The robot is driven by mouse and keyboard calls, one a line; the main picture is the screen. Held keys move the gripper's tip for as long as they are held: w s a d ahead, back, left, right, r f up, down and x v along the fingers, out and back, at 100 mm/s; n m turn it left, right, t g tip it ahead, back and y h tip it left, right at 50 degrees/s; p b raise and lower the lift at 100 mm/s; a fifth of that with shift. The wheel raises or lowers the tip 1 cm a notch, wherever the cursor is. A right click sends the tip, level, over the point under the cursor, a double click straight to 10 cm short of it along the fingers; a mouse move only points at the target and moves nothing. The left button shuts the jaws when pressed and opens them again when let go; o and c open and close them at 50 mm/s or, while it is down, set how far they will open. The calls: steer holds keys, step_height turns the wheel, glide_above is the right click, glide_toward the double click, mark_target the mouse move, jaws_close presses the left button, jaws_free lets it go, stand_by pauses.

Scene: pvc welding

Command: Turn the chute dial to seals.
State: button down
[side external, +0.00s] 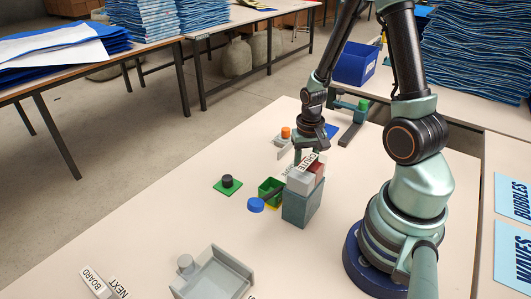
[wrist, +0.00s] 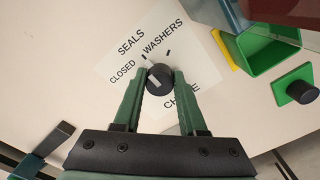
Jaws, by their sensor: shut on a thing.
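The chute dial (wrist: 160,78) is a round black knob with a pale pointer mark, set on a white card (wrist: 195,72). The card reads SEALS, WASHERS, CLOSED and CHUTE, with CHUTE partly covered by a finger. Short black ticks stand above the dial; I cannot tell surely which word the pointer faces. My gripper (wrist: 161,74) has its two green fingers closed on the dial from both sides. In the side view my gripper (side external: 299,155) is low behind the chute box (side external: 303,207), and the dial is hidden there.
A green bin (side external: 268,187) and a black button on a green plate (side external: 228,184) are beside the chute box. A blue round cap (side external: 256,205) is in front. A grey fixture (side external: 213,277) stands at the near edge. The table's left middle is clear.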

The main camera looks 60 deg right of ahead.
steer(key=shift+c, duration=2.3)
jaws_free()
steer(key=shift+r, duration=0.15)
step_height(320, 180, up, 12)
steer(key=w+a+r+n+t, duration=0.1)
steer(key=a+r+n+t, duration=0.4)
steer(key=a+r+n, duration=0.4)
steer(key=a+r, duration=0.3)
steer(key=a, duration=0.1)
steer(key=shift+w+t, duration=0.3)
steer(key=shift+w, duration=0.1)
